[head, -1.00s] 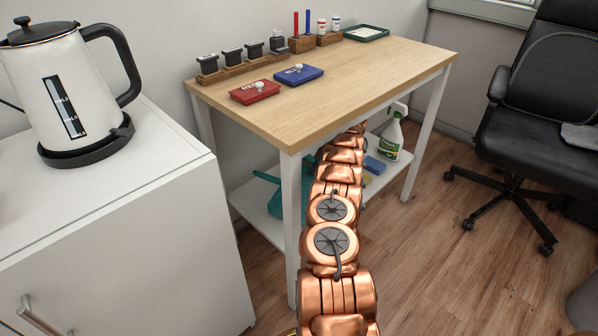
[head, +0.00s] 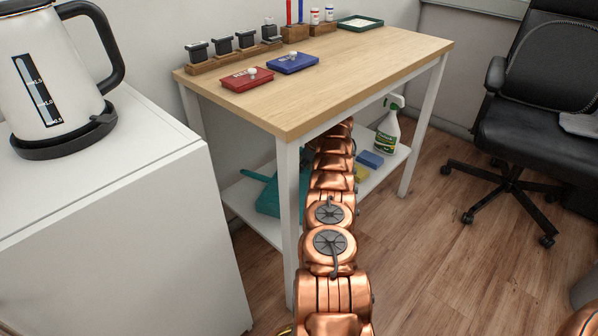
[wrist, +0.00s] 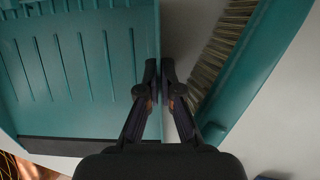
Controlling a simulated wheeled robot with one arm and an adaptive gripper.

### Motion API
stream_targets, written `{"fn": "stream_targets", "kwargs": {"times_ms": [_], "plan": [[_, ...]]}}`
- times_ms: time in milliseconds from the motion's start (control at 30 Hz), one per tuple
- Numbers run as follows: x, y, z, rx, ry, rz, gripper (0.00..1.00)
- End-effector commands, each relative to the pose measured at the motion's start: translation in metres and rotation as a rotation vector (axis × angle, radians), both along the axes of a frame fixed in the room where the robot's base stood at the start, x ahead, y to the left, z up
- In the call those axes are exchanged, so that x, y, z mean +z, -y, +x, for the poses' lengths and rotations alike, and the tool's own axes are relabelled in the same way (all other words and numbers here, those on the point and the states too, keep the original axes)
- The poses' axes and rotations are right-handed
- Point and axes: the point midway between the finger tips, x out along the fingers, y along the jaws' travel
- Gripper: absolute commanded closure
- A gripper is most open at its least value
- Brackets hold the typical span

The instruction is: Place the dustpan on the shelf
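The teal dustpan (wrist: 80,70) fills the left of the wrist view, with ribs on its floor and a dark front lip. In the head view it shows partly (head: 268,201) at the table's white lower shelf (head: 240,198), behind the near leg. My gripper (wrist: 160,68) has its fingertips close together on either side of the dustpan's right side wall, and looks shut on it. The gripper is hidden under the tabletop in the head view. A teal brush (wrist: 262,60) with tan bristles lies just right of the fingers, apart from them.
The spray bottle (head: 388,130), blue sponge (head: 369,159) and yellow sponge (head: 361,174) stand on the lower shelf, right of my arm. The wooden tabletop (head: 350,75) is close above my arm. A white cabinet (head: 110,220) stands left, an office chair (head: 535,125) right.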

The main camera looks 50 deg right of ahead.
Motion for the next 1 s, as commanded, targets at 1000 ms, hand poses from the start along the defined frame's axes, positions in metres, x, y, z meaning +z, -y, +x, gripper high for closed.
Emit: {"fn": "stream_targets", "kwargs": {"times_ms": [1000], "plan": [[-0.0002,0.002,-0.0013,-0.003,0.001,-0.001,0.69]]}}
